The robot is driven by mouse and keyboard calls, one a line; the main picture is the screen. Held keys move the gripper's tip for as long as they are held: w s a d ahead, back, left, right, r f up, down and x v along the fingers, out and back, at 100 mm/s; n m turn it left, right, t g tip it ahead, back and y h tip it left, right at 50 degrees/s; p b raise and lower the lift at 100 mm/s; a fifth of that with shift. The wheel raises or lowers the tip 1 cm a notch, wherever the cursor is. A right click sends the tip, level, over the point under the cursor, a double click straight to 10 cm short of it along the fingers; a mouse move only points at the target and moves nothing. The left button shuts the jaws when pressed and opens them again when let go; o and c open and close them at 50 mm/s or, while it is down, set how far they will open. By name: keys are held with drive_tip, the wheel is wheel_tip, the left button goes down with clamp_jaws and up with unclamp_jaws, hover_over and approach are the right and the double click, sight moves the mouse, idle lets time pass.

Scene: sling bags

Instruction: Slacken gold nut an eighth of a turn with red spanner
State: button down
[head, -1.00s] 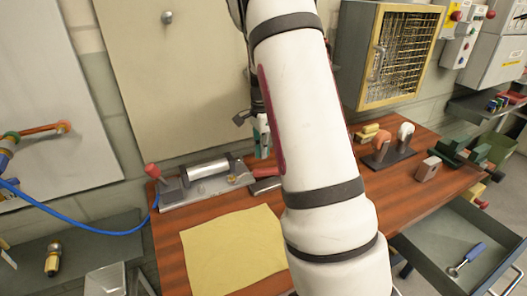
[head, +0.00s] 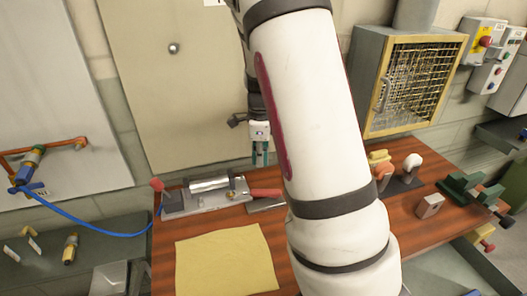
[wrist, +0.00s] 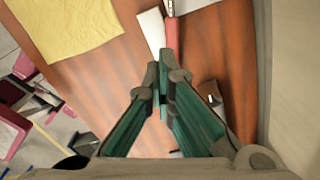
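A red-handled tool, which looks like the red spanner (head: 265,193), lies at the right end of a grey metal fixture (head: 206,204) on the wooden bench. A small gold spot on the fixture, probably the gold nut (head: 231,195), is too small to make out well. My gripper (head: 260,158) hangs empty above the back of the bench, pointing down, near the red handle. In the wrist view the red handle (wrist: 173,40) shows just beyond the teal fingers (wrist: 164,82). The fingertips look close together; whether they touch is unclear. My arm hides part of the bench.
A yellow cloth (head: 228,262) lies on the front of the bench (head: 167,240). A mesh-fronted cabinet (head: 405,85) hangs behind at right. A grey block (head: 430,206) and a green vise (head: 470,190) stand at right. A blue hose (head: 95,231) runs at left.

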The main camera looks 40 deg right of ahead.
drive_tip(key=shift+a+r, duration=0.1)
idle(0.3)
drive_tip(key=shift+s, duration=0.1)
drive_tip(key=shift+s+a+r+m+p, duration=0.7)
drive_tip(key=shift+a+r+m+p, duration=1.45)
drive_tip(key=shift+r, duration=2.3)
drive_tip(key=shift+n, duration=0.25)
drive_tip(key=shift+d+f, duration=0.2)
drive_tip(key=shift+f, duration=0.7)
drive_tip(key=shift+d+f, duration=0.25)
drive_tip(key=shift+f, duration=0.7)
drive_tip(key=shift+d+f, duration=0.2)
drive_tip(key=shift+f, duration=0.7)
drive_tip(key=shift+a, duration=0.1)
